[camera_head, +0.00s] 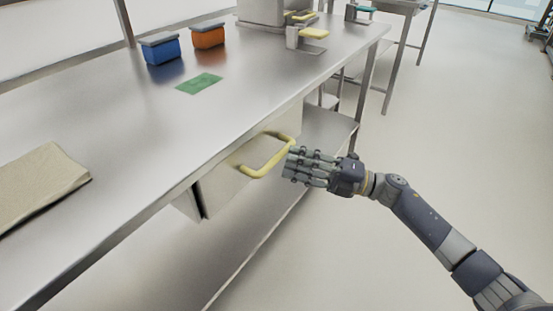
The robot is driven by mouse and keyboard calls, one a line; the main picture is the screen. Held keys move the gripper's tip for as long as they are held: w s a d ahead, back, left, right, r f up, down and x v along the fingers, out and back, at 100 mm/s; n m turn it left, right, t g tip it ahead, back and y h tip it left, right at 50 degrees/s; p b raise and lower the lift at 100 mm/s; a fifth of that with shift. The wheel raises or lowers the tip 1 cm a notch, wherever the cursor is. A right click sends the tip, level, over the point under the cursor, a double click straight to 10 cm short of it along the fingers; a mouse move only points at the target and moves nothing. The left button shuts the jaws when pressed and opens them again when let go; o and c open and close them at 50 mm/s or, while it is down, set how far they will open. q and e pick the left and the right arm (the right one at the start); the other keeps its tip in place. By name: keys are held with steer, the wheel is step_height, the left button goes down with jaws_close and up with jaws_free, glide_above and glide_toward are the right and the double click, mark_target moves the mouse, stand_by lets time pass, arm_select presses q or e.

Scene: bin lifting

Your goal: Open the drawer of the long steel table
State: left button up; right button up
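The long steel table (130,125) runs diagonally across the view, from lower left to upper right. Its drawer (225,183) hangs under the front edge of the top. The drawer has a pale front and a curved yellow handle (270,163). I cannot tell whether the drawer is slightly open. My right gripper (292,165), a dark grey hand with several fingers, comes in from the right. Its fingers are extended toward the handle, with the tips close to the handle's right side. The hand looks open and empty; I cannot tell whether it touches the handle. My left gripper is not in view.
On the table are a blue bin (161,52), an orange bin (208,37), a green card (199,84) and a brown sheet (38,182). A lower shelf (325,133) runs under the table. Another steel table (405,5) stands behind. The floor at right is clear.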

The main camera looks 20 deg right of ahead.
mark_target(277, 156)
steer(key=x, duration=0.5)
jaws_close()
